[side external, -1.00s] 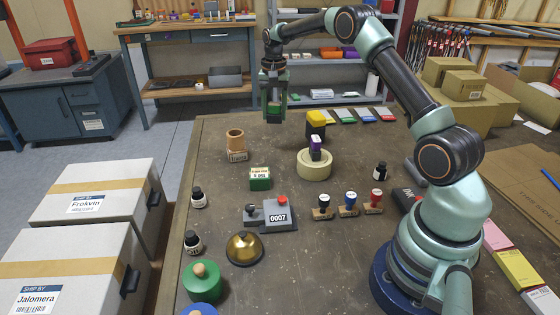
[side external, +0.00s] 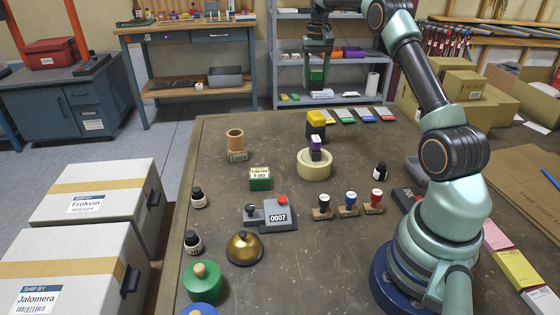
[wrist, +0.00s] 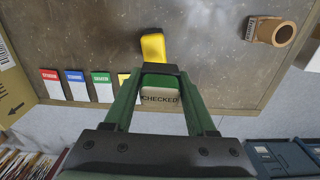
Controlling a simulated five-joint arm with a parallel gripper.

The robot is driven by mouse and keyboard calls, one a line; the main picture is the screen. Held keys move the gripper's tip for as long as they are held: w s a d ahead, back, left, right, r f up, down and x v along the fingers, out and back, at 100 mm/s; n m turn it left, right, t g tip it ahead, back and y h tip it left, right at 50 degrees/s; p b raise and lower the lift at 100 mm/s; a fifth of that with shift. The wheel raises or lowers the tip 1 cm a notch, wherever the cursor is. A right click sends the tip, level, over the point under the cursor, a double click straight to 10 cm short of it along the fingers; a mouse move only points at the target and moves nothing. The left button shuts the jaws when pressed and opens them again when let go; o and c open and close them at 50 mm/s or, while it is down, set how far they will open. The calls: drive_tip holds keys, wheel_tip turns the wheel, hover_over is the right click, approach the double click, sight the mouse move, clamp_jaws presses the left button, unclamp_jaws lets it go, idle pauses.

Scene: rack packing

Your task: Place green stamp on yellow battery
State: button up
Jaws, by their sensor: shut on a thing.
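My gripper (side external: 315,82) is shut on the green stamp, high above the far part of the table in the side view. In the wrist view the green stamp (wrist: 161,88) sits between the fingers of my gripper (wrist: 160,72), with a pale band reading CHECKED. The yellow battery (side external: 316,119), with a yellow top and dark body, stands on the table below my gripper. Its yellow top (wrist: 153,48) also shows in the wrist view, just beyond the fingertips. Nothing visible lies on it, and the stamp is apart from it in the side view.
A tape roll (side external: 314,168) with a purple-topped thing in it stands just in front of the battery. Several coloured ink pads (side external: 366,115) lie behind to the right. Open table lies between the cup and the battery.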

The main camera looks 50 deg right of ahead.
sight(319, 88)
drive_tip(key=f, duration=0.2)
drive_tip(key=d+f, duration=0.1)
drive_tip(key=shift+s+f, duration=0.2)
drive_tip(key=shift+s, duration=0.2)
drive_tip(key=shift+f, duration=2.4)
drive_tip(key=shift+f, duration=0.15)
drive_tip(key=o, duration=1.4)
drive_tip(key=shift+c, duration=0.2)
